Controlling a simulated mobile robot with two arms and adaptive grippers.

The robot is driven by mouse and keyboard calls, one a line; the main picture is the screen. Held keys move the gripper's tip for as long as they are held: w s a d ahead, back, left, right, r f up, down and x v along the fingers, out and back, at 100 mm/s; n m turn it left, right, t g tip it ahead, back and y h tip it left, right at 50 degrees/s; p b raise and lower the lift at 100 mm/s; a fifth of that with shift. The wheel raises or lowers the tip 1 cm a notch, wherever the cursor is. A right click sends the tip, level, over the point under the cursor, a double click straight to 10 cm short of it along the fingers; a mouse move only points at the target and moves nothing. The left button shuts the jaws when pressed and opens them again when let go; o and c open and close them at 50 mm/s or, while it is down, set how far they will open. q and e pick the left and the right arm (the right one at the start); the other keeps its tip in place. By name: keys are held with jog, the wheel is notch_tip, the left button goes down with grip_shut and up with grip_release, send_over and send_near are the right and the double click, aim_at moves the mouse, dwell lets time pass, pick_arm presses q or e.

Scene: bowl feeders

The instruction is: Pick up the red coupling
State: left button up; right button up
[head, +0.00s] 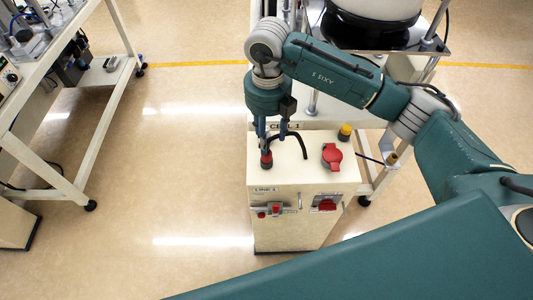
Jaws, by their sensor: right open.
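A small red fitting with a dark top (266,161) stands at the left of the top of a cream cabinet (300,178). It looks like the red coupling. A larger red part with a round body (332,156) lies on the right of the same top. My right gripper (265,148) points down over the left side of the cabinet, open, with its fingers close above or at the small red fitting. Whether they touch or surround it cannot be told. My left gripper is not in view.
A curved black hose or handle (303,143) rises beside my right gripper. A yellow-topped knob (345,132) stands at the cabinet's back right. Red switches (275,209) are on its front. A wheeled bench (103,110) is at left; the floor between is clear.

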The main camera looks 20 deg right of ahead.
aim_at(267, 156)
notch_tip(267, 156, down, 3)
jog(key=shift+r, duration=0.1)
jog(key=shift+a+f+p, duration=0.1)
jog(key=shift+f+p, duration=0.2)
jog(key=shift+p, duration=0.25)
notch_tip(267, 156, down, 4)
jog(key=shift+a+r+p, duration=0.1)
jog(key=shift+r+p, duration=0.05)
jog(key=shift+p, duration=0.6)
jog(key=shift+w+f, duration=0.1)
jog(key=shift+f, duration=0.35)
grip_shut()
